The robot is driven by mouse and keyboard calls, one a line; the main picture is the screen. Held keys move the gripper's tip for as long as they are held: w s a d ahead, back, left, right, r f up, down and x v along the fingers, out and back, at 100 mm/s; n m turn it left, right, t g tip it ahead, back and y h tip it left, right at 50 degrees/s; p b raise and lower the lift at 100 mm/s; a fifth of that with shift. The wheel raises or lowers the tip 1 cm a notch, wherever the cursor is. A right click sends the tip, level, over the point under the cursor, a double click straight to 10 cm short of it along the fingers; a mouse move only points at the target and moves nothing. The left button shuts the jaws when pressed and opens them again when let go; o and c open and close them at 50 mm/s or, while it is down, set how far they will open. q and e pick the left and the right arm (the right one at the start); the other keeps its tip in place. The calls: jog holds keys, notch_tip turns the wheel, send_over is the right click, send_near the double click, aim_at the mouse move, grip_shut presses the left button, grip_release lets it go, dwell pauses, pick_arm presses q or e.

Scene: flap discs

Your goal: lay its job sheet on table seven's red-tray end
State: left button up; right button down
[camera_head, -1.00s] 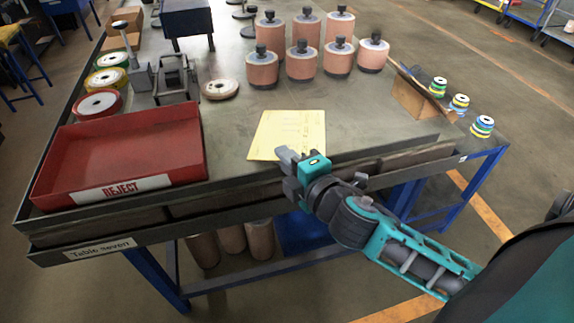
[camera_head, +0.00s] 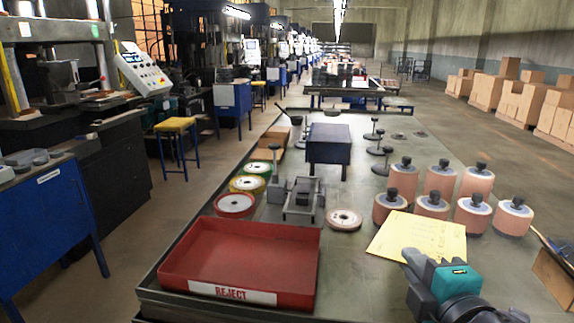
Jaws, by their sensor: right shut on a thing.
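My right gripper (camera_head: 412,268) comes in at the lower right and is shut on the near edge of a yellow job sheet (camera_head: 420,238). The sheet reaches away from the jaws over the table top, in front of several pink-sided cylinders; I cannot tell whether it touches the table. The red tray (camera_head: 240,252), labelled REJECT, sits empty on the table's near left corner, left of the gripper. Table seven (camera_head: 352,275) has bare grey top between the tray and the sheet. My left gripper is not in view.
Behind the tray are several coloured discs (camera_head: 235,204), a grey fixture (camera_head: 303,203) and a pale disc (camera_head: 344,219). A blue box-like stand (camera_head: 328,145) is farther back. Pink cylinders (camera_head: 432,204) stand behind the sheet. A cardboard box (camera_head: 553,275) is at the right edge.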

jog(key=s+a+f, duration=0.2)
jog(key=a+f, duration=0.1)
jog(key=f, duration=0.5)
jog(key=d+r, duration=0.1)
jog(key=r, duration=0.2)
jog(key=w+d+r, duration=0.1)
jog(key=r, duration=0.2)
jog(key=w+d+r, duration=0.1)
jog(key=r, duration=0.2)
jog(key=shift+d+r, duration=0.1)
jog(key=shift+d, duration=0.05)
jog(key=shift+d+r, duration=0.1)
jog(key=shift+r, duration=0.25)
notch_tip(320, 180, down, 20)
jog(key=b, duration=0.2)
jog(key=shift+r+b, duration=0.15)
jog(key=shift+b, duration=0.2)
